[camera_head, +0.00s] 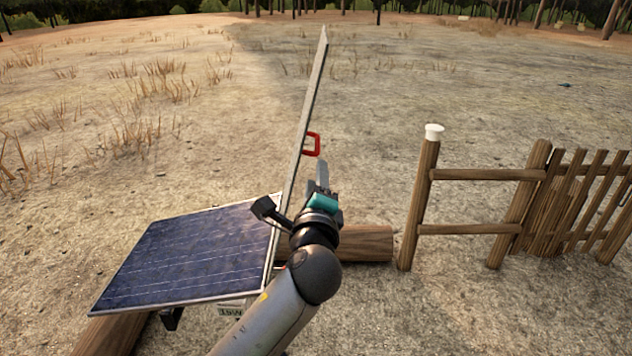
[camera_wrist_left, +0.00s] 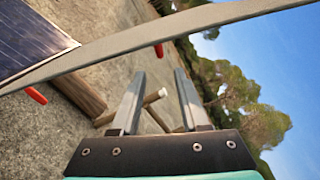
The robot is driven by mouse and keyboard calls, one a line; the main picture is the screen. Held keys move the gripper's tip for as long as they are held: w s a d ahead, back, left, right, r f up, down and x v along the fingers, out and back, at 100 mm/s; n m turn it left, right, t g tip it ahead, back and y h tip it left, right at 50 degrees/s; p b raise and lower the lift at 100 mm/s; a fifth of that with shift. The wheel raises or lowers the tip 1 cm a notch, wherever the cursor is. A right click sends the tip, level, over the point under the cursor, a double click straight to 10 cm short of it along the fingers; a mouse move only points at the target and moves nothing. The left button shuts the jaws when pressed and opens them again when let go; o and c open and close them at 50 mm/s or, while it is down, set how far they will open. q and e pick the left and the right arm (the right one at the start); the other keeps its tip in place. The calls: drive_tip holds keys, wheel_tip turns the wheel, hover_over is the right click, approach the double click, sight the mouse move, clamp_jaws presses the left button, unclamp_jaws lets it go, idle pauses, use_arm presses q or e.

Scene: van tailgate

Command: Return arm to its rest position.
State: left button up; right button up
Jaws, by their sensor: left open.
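My left gripper (camera_head: 322,174) reaches up from the bottom centre in the head view, its fingers pointing away. In the left wrist view, its two fingers (camera_wrist_left: 160,78) stand apart with nothing between them. A red handle (camera_head: 317,145) on a long, thin panel seen edge-on (camera_head: 307,125) lies just beyond the fingertips in the head view. In the left wrist view, the panel's edge (camera_wrist_left: 150,40) crosses above the fingers, and a red piece (camera_wrist_left: 158,50) shows under it, apart from them. My right gripper is not in view.
A flat solar panel (camera_head: 190,255) lies left of my arm, beside the edge-on panel. A log (camera_head: 365,244) lies behind my wrist. A wooden fence (camera_head: 485,175) with a white-capped post (camera_head: 433,132) stands at right. Dry, open ground stretches beyond.

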use_arm(q)
drive_tip(key=shift+s, duration=0.3)
